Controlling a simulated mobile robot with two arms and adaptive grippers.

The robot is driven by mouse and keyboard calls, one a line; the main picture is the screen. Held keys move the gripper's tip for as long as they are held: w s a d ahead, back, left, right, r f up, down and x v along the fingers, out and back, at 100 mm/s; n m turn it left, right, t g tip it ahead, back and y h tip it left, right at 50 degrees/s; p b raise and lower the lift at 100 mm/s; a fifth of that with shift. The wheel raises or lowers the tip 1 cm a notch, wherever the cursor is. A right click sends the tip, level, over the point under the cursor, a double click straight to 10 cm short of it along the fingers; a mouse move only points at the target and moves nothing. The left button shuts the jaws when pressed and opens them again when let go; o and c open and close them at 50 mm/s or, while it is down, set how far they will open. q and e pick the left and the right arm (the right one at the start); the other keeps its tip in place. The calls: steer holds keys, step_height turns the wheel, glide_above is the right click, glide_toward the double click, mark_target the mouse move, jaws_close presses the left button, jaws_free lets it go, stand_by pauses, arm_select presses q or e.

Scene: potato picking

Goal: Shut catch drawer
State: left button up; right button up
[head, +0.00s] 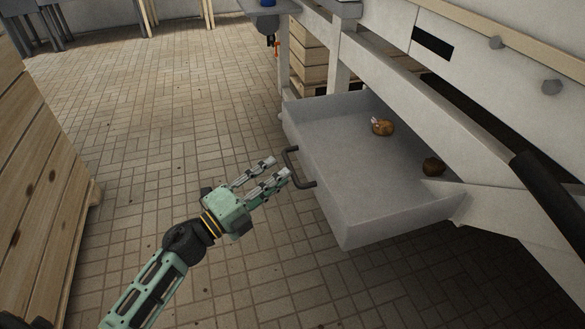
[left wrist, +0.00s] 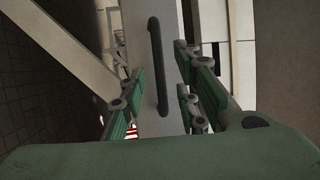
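The catch drawer (head: 360,200) is a grey open-topped tray standing pulled out from under the white machine. A dark bar handle (head: 299,168) is on its front, and the handle also shows in the left wrist view (left wrist: 157,65). Two brown potatoes lie in the drawer, one near the back (head: 382,127) and one at the right (head: 432,166). My left gripper (head: 278,171) is open and empty, its fingertips just short of the handle. In the left wrist view the handle stands upright between the fingers (left wrist: 160,90). My right gripper is not in view.
The white machine frame (head: 400,80) rises above and behind the drawer. A stack of wooden boards or crates (head: 308,65) stands beyond it. A large wooden crate (head: 35,190) is at the left. The tiled floor (head: 150,110) between is clear.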

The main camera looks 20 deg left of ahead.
mark_target(290, 165)
arm_select(q)
steer(key=x, duration=0.5)
steer(key=shift+f, duration=0.15)
jaws_close()
stand_by(0.4)
